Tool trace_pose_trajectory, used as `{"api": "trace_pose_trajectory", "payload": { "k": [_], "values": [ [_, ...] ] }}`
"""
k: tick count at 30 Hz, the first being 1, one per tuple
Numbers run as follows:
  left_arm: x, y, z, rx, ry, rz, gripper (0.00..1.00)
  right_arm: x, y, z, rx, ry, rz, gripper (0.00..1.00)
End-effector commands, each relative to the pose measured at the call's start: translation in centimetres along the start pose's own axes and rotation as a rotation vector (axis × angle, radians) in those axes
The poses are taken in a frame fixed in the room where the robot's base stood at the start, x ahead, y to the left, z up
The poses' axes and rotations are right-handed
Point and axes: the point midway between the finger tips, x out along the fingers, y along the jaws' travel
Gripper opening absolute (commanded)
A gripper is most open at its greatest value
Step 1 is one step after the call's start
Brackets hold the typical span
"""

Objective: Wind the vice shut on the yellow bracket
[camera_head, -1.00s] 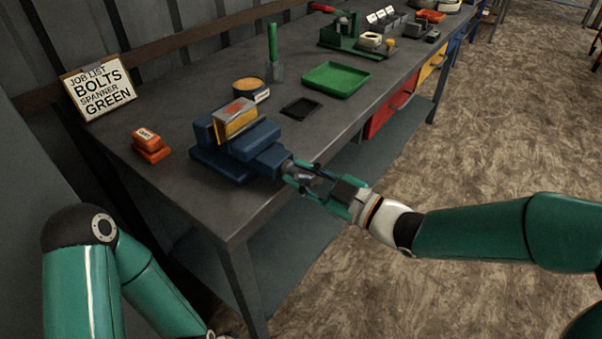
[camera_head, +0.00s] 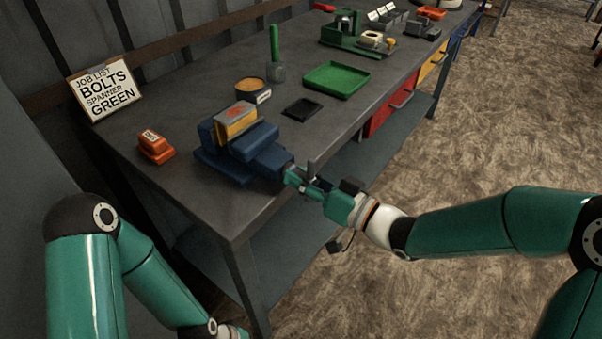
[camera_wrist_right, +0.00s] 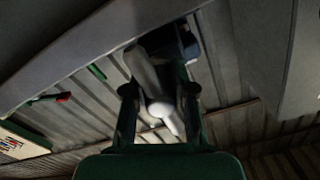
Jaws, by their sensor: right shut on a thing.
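The blue vice (camera_head: 262,150) stands at the bench's front edge. The yellow bracket (camera_head: 238,124) sits upright between its jaws; whether both jaws touch it, I cannot tell. My right gripper (camera_head: 298,179) is at the vice's front end, shut on the grey vice handle (camera_head: 311,170), whose bar sticks up beside the fingers. In the right wrist view the handle (camera_wrist_right: 150,80) lies between the two fingers of my right gripper (camera_wrist_right: 160,95), with the blue vice (camera_wrist_right: 186,45) beyond. My left arm shows at lower left, but its gripper is out of the picture.
A job list sign (camera_head: 104,88) leans at the wall. Open floor lies right of the bench.

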Motion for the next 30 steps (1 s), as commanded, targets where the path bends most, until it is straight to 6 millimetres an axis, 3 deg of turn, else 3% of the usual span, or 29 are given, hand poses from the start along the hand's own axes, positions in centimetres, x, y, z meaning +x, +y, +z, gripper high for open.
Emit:
{"api": "trace_pose_trajectory", "payload": {
  "k": [9,25,26,30],
  "values": [
    [-0.67,0.24,0.00,0.000,0.000,0.000,0.00,-0.10,0.05,0.62,0.141,-0.015,0.006,0.00],
    [-0.71,0.26,0.01,0.000,0.000,0.000,0.00,-0.10,0.06,0.67,0.164,-0.014,0.006,0.00],
    [-0.71,0.26,0.00,0.000,0.000,0.000,0.00,-0.09,0.06,0.67,0.164,-0.014,0.006,0.29],
    [-0.72,0.26,0.00,0.000,0.000,0.000,0.00,-0.06,0.03,0.47,0.161,-0.010,0.004,0.48]
  ]
}}
